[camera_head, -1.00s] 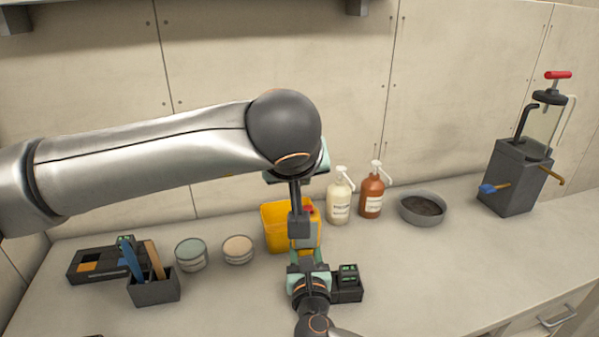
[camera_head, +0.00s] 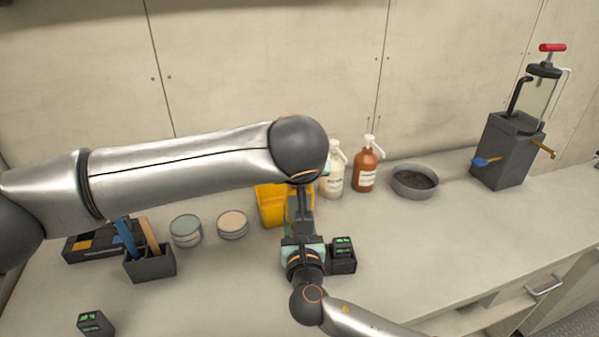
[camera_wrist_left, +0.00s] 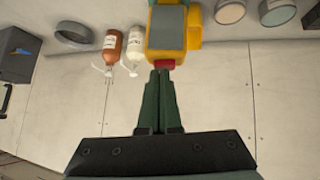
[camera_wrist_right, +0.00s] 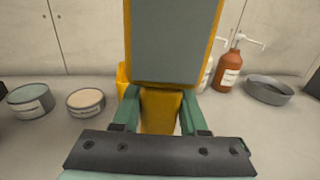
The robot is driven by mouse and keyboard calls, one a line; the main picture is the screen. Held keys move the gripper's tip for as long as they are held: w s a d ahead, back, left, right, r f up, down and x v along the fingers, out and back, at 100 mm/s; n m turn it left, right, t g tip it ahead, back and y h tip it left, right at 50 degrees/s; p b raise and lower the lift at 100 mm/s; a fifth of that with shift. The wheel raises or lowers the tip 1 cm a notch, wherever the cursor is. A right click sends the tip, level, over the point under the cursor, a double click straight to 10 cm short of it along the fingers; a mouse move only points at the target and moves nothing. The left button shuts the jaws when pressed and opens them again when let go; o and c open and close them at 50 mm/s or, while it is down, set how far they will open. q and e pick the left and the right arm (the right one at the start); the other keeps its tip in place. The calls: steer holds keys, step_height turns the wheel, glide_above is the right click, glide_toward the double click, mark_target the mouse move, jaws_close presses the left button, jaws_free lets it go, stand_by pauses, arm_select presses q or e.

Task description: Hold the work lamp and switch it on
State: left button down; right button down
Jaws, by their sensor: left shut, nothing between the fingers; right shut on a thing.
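The work lamp is a yellow block with a grey panel, seen in the right wrist view (camera_wrist_right: 172,42) and the left wrist view (camera_wrist_left: 167,28). A red button (camera_wrist_left: 165,63) sits on its top end. My right gripper (camera_wrist_right: 160,112) is shut on the lamp's lower yellow part, one finger on each side, holding it upright. My left gripper (camera_wrist_left: 158,75) is shut and empty, its fingertips at the red button. Whether they press it cannot be told. In the head view, my left arm and gripper hide much of the lamp.
A yellow bin (camera_head: 268,208) stands just behind the lamp. A white bottle (camera_head: 333,175), brown bottle (camera_head: 365,172) and grey bowl (camera_head: 414,186) are right of it. Two tins (camera_head: 186,231) and a tool holder (camera_head: 150,264) are left. A small black box (camera_head: 343,262) is beside my right gripper.

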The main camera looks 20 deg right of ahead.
arm_select(q)
steer(key=shift+s+d+f, duration=0.2)
steer(key=shift+d+f, duration=0.15)
steer(key=shift+f, duration=0.25)
steer(key=shift+a, duration=0.15)
steer(key=shift+w+a+y, duration=0.15)
steer(key=shift+a+y, duration=0.15)
steer(key=shift+a, duration=0.4)
steer(key=s+r, duration=0.7)
steer(key=r, duration=0.5)
